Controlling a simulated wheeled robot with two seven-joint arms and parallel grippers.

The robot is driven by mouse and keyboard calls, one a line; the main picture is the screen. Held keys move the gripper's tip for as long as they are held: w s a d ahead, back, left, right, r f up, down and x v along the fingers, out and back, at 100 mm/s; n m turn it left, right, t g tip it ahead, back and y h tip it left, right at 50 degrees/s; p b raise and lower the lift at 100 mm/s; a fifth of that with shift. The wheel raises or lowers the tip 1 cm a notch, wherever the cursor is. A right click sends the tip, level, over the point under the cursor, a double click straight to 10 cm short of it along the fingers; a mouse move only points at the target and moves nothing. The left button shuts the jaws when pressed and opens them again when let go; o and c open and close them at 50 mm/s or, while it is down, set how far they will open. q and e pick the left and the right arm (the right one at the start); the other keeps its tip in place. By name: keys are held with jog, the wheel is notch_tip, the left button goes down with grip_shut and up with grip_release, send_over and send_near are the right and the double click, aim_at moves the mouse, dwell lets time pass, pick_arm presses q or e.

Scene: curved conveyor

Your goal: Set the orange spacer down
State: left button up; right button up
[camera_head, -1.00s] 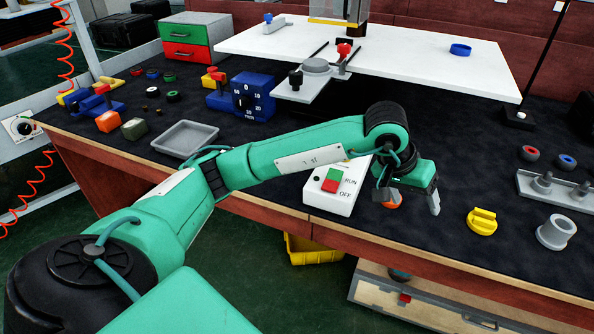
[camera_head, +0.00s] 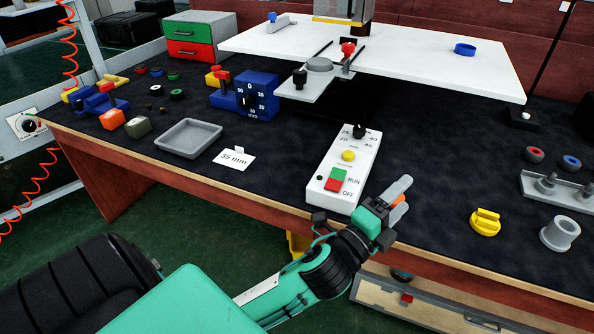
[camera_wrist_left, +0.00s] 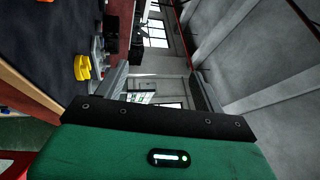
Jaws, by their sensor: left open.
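The orange spacer (camera_head: 399,201) shows as a small orange patch by the fingers of my left gripper (camera_head: 400,198), near the bench's front edge, right of the control box. The fingers hide most of it, and I cannot tell whether they touch it. My left gripper is open, its fingers pointing up and right in the head view. In the left wrist view the gap between the spread fingers (camera_wrist_left: 158,88) shows no spacer. My right gripper is not in view.
A white control box (camera_head: 340,170) with RUN and OFF buttons stands just left of the gripper. A yellow knob-like piece (camera_head: 485,222) and a grey ring (camera_head: 559,233) lie to the right. A grey tray (camera_head: 187,138) and "35 mm" card (camera_head: 234,158) are left.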

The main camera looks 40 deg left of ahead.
pick_arm(q)
jog(key=s+a+f+n+g+y, duration=0.2)
jog(key=f+n+g, duration=0.1)
jog(key=f+n, duration=0.15)
jog(key=s+a+f+n+g+y, duration=0.2)
jog(key=a+f+n, duration=0.15)
jog(key=f, duration=0.25)
jog(key=s+f+n+g, duration=1)
jog(key=s+f, duration=0.6)
jog(key=s, duration=0.4)
jog(key=shift+s+a+g+h, duration=0.2)
jog(key=shift+g+h, duration=0.2)
jog(key=shift+g, duration=0.4)
